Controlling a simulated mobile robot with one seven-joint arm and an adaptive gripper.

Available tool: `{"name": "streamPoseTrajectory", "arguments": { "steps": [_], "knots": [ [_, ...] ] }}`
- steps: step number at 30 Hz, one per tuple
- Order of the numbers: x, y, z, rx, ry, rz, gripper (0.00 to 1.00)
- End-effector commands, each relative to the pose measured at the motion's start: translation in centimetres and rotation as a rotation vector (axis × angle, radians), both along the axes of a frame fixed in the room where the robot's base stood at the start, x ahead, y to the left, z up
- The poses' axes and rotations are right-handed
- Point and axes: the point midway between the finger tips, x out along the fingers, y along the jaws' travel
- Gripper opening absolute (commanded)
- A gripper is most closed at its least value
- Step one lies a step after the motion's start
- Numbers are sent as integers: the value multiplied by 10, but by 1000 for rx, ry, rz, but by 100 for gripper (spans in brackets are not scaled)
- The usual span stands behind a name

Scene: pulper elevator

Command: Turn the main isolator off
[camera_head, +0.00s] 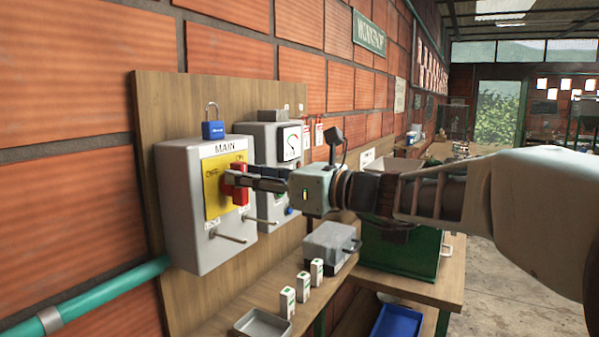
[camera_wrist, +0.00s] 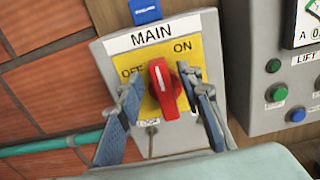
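The main isolator is a grey box (camera_head: 178,205) on a wooden board, with a yellow plate marked MAIN, OFF on the left and ON on the right. Its red handle (camera_wrist: 164,92) stands roughly upright on the plate (camera_wrist: 146,103), its top between OFF and ON; the handle also shows in the head view (camera_head: 240,190). My gripper (camera_wrist: 160,80) is open, with one finger on each side of the handle.
A blue padlock (camera_head: 213,130) sits on top of the box. A metal rod (camera_head: 229,237) sticks out below the plate. A second grey box (camera_head: 268,141) with a dial and buttons is close on the right. Small white boxes (camera_head: 302,286) and a tray (camera_head: 262,326) lie on the bench below.

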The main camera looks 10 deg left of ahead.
Motion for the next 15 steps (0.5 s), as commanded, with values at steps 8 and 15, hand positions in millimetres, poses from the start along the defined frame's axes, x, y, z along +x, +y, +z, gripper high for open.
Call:
{"name": "streamPoseTrajectory", "arguments": {
  "steps": [8, 15],
  "knots": [
    [8, 19, 0, -2, -1, -1, 33],
    [9, 19, 0, -2, -1, -1, 33]
  ]
}}
